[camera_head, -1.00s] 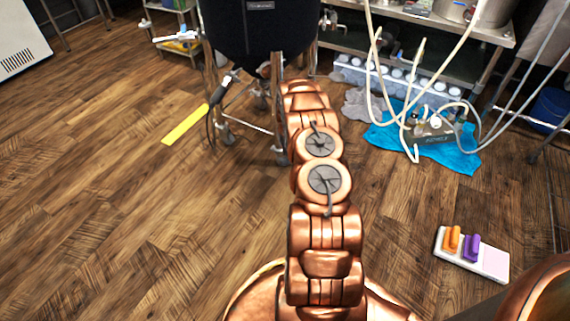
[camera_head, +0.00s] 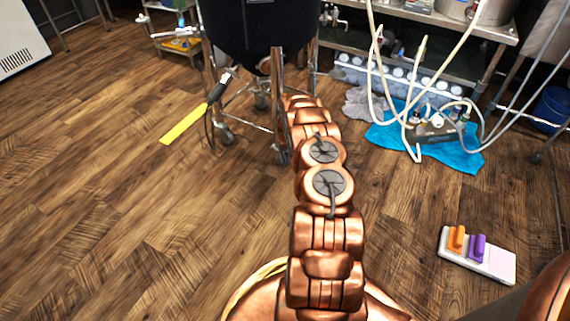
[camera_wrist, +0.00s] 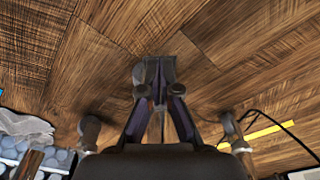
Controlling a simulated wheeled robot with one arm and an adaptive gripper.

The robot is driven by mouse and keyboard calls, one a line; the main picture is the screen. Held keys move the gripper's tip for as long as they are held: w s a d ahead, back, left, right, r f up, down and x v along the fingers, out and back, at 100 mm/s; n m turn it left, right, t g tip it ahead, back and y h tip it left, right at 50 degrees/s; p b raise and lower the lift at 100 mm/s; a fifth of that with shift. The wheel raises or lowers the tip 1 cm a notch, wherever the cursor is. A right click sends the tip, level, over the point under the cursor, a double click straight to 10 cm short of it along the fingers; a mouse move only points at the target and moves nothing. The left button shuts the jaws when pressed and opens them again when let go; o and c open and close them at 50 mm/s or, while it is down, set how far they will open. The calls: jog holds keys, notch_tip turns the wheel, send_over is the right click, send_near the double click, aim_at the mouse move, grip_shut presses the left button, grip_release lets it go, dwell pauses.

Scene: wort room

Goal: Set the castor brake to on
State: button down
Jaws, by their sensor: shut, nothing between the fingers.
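A black vessel (camera_head: 258,25) stands on metal legs with castors at the back centre. A front castor (camera_head: 282,153) is just left of my arm, and another castor (camera_head: 226,135) is further left. In the wrist view two castors show at the lower left (camera_wrist: 90,130) and lower right (camera_wrist: 232,126). I cannot make out a brake lever or its setting. My gripper (camera_wrist: 155,72) is shut and empty, with its tips over bare wood floor and apart from both castors in the picture. In the head view my arm hides the gripper.
A blue cloth (camera_head: 440,155) with a hosed pump (camera_head: 436,128) is at right. A white board (camera_head: 490,262) with orange and purple pieces lies lower right. The left floor is clear.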

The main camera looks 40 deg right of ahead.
dwell(0.3)
jog(key=shift+a+f, duration=0.1)
jog(key=shift+f, duration=1.7)
jog(key=shift+r, duration=0.25)
jog(key=s+p, duration=0.1)
jog(key=s+a+r+p, duration=0.1)
jog(key=shift+s+a, duration=0.1)
jog(key=shift+s, duration=0.2)
notch_tip(320, 180, up, 12)
jog(key=s, duration=0.1)
jog(key=shift+a, duration=0.3)
